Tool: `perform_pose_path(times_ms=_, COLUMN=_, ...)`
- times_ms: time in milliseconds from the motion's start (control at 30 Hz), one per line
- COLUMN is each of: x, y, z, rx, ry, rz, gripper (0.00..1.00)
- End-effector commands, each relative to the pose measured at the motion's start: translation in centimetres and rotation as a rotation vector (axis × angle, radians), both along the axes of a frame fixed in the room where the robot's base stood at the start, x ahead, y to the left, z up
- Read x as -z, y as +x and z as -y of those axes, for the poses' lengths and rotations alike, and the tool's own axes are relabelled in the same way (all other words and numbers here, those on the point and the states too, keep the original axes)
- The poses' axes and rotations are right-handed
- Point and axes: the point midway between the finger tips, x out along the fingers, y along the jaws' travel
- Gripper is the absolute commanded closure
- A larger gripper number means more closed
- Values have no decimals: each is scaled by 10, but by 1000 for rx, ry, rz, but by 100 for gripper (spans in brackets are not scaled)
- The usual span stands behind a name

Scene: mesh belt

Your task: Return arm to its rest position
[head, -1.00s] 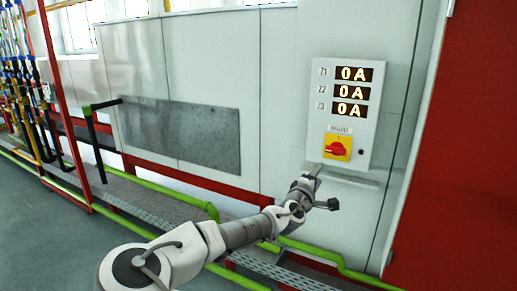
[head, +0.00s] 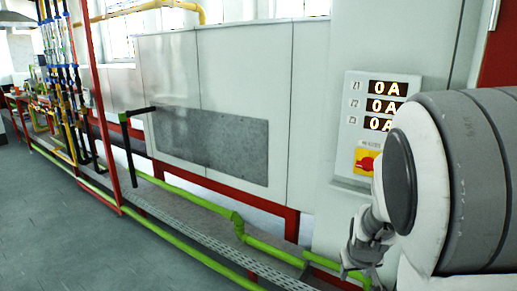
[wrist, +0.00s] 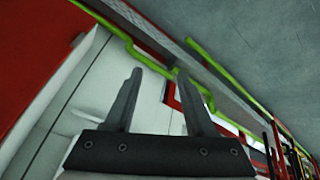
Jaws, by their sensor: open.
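My gripper (wrist: 160,105) shows in the wrist view with its two fingers apart and nothing between them. In the head view my gripper (head: 358,262) hangs low at the right, in front of the wall below the control box, apart from it. My arm's large grey and white links fill the right side of the head view and hide part of the box. The control box (head: 352,110) has three displays, each with 0A where readable, and a red rotary switch (head: 366,163) on a yellow plate, partly hidden by my arm.
Green pipes (head: 180,190) and a grated ledge (head: 200,228) run low along the white cabinets (head: 240,65). A black handle (head: 130,140) sticks out at the left. A red frame (head: 95,110) and coloured pipes stand farther left. The grey floor (head: 70,230) is clear.

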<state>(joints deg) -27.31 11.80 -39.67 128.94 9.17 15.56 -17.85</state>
Motion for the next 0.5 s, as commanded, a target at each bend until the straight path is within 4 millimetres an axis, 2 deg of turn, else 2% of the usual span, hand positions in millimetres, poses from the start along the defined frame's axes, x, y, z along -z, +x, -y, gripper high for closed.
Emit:
perform_pose_path(times_ms=200, x=-43, y=-39, z=-37, rx=-13, ry=169, rz=7, gripper=45)
perform_pose_path(times_ms=500, x=-103, y=-107, z=-73, rx=-55, ry=262, rz=26, gripper=45)
